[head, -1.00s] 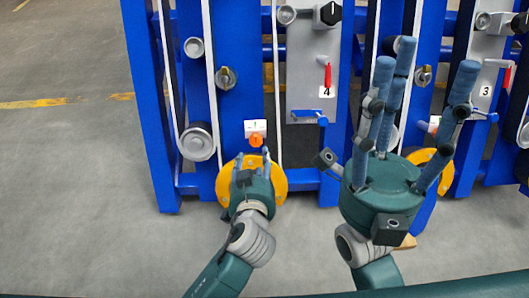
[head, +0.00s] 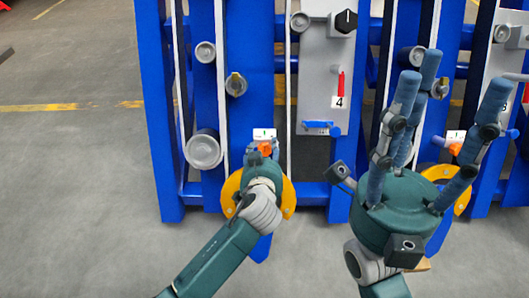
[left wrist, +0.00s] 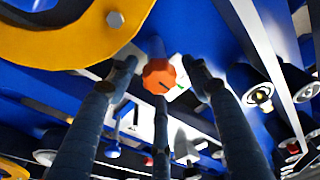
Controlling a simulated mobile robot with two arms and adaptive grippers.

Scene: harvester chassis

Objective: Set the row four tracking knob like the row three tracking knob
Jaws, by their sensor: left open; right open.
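The row four orange tracking knob (head: 264,149) sits on the blue post left of the panel marked 4, below a small white label. In the left wrist view the knob (left wrist: 158,77) shows a short dark line on its face. My left gripper (head: 263,146) is open, its fingertips spread around the knob; I cannot tell whether they touch it. The row three orange tracking knob (head: 455,149) is at the right, on the post left of the panel marked 3; its setting is too small to read. My right gripper (head: 447,78) is open and empty, in front of the frame.
A yellow disc (head: 230,194) lies behind my left gripper, below the knob; its curved edge (left wrist: 95,45) is close to the fingers in the left wrist view. The row four panel (head: 312,88) has a black knob (head: 346,20), a red handle and a blue lever. Left floor is clear.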

